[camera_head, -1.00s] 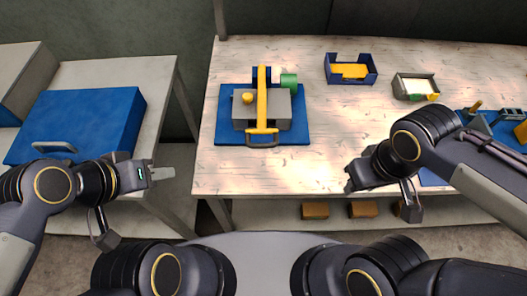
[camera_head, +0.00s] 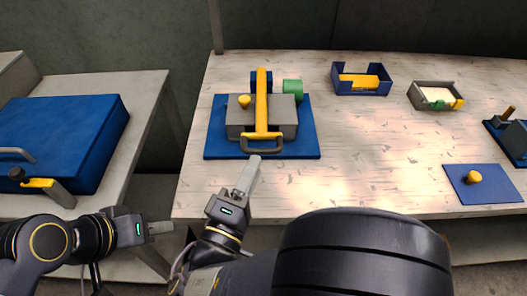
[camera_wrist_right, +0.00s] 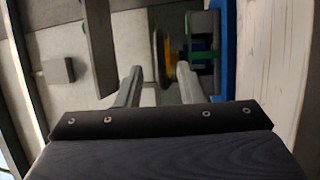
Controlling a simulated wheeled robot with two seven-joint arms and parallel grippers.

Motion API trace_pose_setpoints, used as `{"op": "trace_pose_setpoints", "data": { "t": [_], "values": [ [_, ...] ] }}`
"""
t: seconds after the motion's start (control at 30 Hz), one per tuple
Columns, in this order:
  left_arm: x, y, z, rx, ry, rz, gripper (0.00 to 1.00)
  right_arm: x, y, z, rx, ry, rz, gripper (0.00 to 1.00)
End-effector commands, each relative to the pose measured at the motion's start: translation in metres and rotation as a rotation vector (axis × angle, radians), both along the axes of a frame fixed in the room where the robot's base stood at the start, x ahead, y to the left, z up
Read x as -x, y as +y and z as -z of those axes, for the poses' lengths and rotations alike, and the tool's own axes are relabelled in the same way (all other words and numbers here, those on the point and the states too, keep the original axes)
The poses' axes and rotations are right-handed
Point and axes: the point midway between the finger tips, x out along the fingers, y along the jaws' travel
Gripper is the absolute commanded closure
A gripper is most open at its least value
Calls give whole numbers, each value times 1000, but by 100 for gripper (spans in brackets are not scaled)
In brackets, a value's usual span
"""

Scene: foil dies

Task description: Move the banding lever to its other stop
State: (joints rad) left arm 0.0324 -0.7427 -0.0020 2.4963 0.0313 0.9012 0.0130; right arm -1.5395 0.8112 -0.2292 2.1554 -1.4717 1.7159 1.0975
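A yellow bar (camera_head: 262,100) with a grey loop handle (camera_head: 262,149) lies over a grey block (camera_head: 285,117) on a blue plate (camera_head: 218,140). A second yellow lever (camera_head: 38,183) with a black knob stands on the left bench by a grey block; I cannot tell which is the banding lever. My right gripper (camera_head: 248,172) is just short of the loop handle, apparently not touching it. In the right wrist view its fingers (camera_wrist_right: 160,88) are apart, with yellow and dark parts beyond them. My left gripper (camera_head: 160,228) is by the left bench edge, away from the press; its opening is unclear.
A green roll (camera_head: 293,87) and a yellow knob (camera_head: 244,101) are on the press. A blue tray (camera_head: 385,87) and a grey tray (camera_head: 418,103) stand at the back. A blue mat (camera_head: 508,190) lies right. A blue case (camera_head: 95,120) is on the left bench.

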Motion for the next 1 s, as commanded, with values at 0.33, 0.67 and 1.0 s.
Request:
{"op": "trace_pose_setpoints", "data": {
  "t": [0.33, 0.67, 1.0],
  "values": [
    [0, 0, -9, 0, 0, 0, 64, -46, -20, -9, -1, 3, 4, 66],
    [0, 0, -10, 0, 0, 0, 64, -52, -23, -9, 0, 4, 3, 66],
    [0, 0, -10, 0, 0, 0, 64, -52, -23, -9, 0, 4, 3, 100]
  ]
}}
